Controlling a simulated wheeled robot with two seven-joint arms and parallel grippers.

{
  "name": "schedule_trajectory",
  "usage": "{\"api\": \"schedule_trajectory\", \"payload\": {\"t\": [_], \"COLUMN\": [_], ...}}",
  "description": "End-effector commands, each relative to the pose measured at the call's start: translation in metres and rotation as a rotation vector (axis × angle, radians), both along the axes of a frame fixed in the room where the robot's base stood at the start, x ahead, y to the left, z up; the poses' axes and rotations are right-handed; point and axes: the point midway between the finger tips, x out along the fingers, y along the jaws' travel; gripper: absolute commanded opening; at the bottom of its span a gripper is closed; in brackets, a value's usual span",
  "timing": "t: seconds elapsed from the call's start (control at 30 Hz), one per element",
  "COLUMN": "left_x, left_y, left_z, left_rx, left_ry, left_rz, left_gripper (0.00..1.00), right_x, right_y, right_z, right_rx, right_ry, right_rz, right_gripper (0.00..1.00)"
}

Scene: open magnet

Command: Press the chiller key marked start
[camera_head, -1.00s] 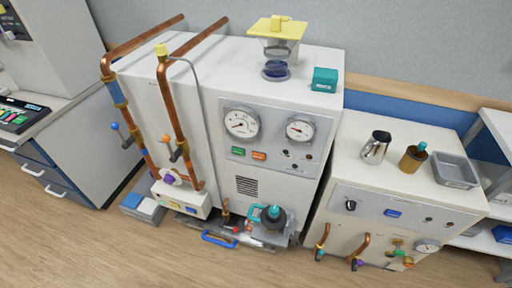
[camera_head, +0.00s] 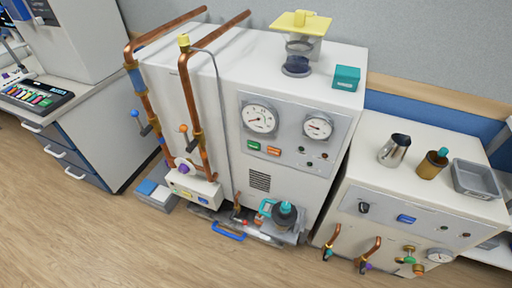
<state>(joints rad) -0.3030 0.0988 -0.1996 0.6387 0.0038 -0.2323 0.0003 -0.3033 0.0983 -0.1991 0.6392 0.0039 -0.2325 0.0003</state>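The tall white cabinet (camera_head: 288,172) stands in the middle of the view, with a grey panel on its front. On this panel are two round gauges, a green key (camera_head: 254,145) and an orange key (camera_head: 274,151) side by side below the left gauge. Any marking on the keys is too small to read, so I cannot tell which one says start. Neither of my grippers shows in the head view.
Copper pipes (camera_head: 194,100) with lever valves run down the cabinet's left side. A lower white cabinet (camera_head: 352,165) stands to the right, with a metal jug (camera_head: 394,150) and a grey tray (camera_head: 478,179) on top. Open wooden floor (camera_head: 120,240) lies in front.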

Motion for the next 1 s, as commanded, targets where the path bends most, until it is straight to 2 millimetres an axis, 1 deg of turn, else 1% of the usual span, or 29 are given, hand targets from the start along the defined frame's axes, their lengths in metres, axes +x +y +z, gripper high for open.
{"api": "schedule_trajectory", "payload": {"t": [0.47, 0.5, 0.7, 1.0], "left_x": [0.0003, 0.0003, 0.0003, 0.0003], "left_y": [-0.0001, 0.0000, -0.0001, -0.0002], "left_z": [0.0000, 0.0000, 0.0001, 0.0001], "left_rx": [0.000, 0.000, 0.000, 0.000], "left_ry": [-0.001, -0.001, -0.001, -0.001], "left_rz": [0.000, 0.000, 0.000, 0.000], "left_gripper": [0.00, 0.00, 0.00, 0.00], "right_x": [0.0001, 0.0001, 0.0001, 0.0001], "right_y": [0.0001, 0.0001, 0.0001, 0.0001], "right_z": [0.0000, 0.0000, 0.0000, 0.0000], "right_rx": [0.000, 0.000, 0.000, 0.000], "right_ry": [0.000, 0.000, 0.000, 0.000], "right_rz": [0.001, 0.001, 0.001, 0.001], "right_gripper": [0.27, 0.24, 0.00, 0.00]}}
